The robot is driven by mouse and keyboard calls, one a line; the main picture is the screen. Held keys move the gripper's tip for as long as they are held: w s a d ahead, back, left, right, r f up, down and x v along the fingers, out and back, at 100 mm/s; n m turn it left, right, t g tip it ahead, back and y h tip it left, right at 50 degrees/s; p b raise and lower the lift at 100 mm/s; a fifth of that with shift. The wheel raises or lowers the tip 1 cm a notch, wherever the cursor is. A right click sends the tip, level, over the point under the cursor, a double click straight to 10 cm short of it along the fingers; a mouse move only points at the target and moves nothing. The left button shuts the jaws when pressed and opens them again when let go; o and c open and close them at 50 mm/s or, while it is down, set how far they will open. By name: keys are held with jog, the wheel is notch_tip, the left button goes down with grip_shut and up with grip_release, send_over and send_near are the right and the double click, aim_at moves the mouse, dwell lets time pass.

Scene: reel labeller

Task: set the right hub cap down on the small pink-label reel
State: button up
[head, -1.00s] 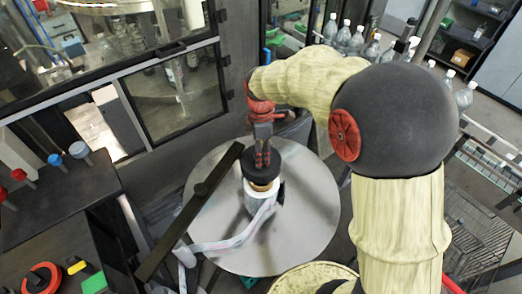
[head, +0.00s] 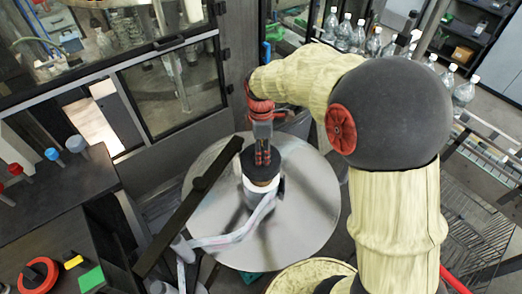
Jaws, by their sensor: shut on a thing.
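My gripper (head: 262,158) points down over the large grey disc and is shut on a black hub cap (head: 253,170). The cap is right over the brown core (head: 262,186) of a small reel (head: 260,196) with a white roll. I cannot tell whether the cap touches the core or is just above it. A pale label strip (head: 222,241) runs from the reel toward the lower left. No pink shows clearly on the labels. The fingers hide part of the cap.
The round grey disc (head: 312,205) lies under the reel. A dark bar (head: 170,236) slants across its left side. A control panel with a red knob (head: 38,275) is at lower left. Clear bottles (head: 345,36) stand behind my arm. A glazed machine door (head: 172,95) is at back left.

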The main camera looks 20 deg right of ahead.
notch_tip(320, 180, down, 6)
jog(key=b, duration=0.4)
jog(key=shift+f, duration=0.2)
dwell(1.0)
jog(key=o, duration=1.5)
jog(key=shift+c, duration=0.2)
jog(key=shift+o, duration=0.2)
notch_tip(320, 180, up, 12)
